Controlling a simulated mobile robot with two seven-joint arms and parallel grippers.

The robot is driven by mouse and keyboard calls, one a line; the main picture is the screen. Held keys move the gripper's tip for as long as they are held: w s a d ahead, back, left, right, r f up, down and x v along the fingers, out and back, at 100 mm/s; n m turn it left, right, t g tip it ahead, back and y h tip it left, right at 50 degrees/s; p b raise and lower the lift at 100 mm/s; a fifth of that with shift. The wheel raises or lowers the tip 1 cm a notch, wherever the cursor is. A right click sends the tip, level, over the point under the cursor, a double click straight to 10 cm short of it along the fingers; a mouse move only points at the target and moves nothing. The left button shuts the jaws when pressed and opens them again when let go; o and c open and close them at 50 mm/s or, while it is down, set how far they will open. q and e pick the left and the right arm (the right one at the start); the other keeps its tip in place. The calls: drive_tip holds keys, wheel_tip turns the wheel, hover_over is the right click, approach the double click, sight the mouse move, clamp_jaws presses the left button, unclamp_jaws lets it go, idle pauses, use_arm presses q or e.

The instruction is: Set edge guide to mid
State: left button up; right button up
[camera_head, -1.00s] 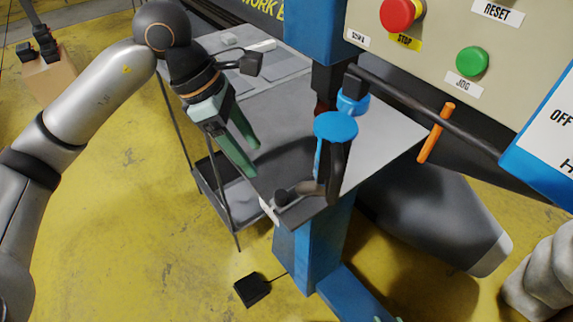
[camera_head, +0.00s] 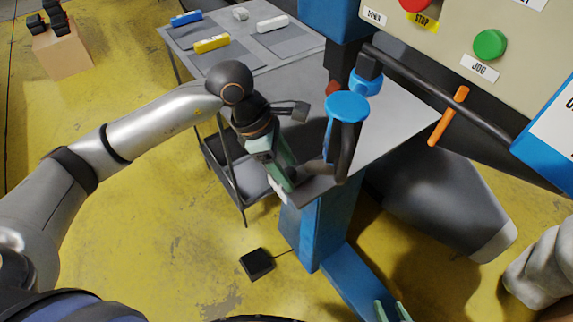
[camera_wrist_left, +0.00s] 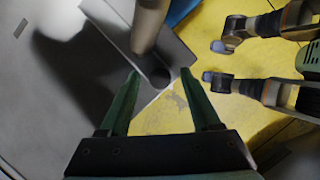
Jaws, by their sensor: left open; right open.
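A dark round knob (camera_wrist_left: 160,77) sits at the front edge of the machine table (camera_head: 395,125); I take it as part of the edge guide, though no label shows this. My left gripper (camera_head: 289,186) is at that edge. In the left wrist view its green fingers (camera_wrist_left: 159,74) are open, on either side of the knob, with gaps visible. A brownish post (camera_wrist_left: 148,25) rises beside the knob. In the head view the gripper largely hides the knob. My right gripper (camera_head: 392,311) shows only green fingertips at the bottom, open and away from the table.
A blue round-topped part (camera_head: 347,107) and a dark curved arm stand right of my left gripper. An orange handle (camera_head: 448,115) hangs near the control panel (camera_head: 470,40). A side table (camera_head: 205,60) holds coloured blocks. A black pedal (camera_head: 257,263) lies on the floor.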

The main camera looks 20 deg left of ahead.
use_arm(q)
drive_tip(key=shift+c, duration=0.2)
clamp_jaws()
idle(0.3)
idle(0.9)
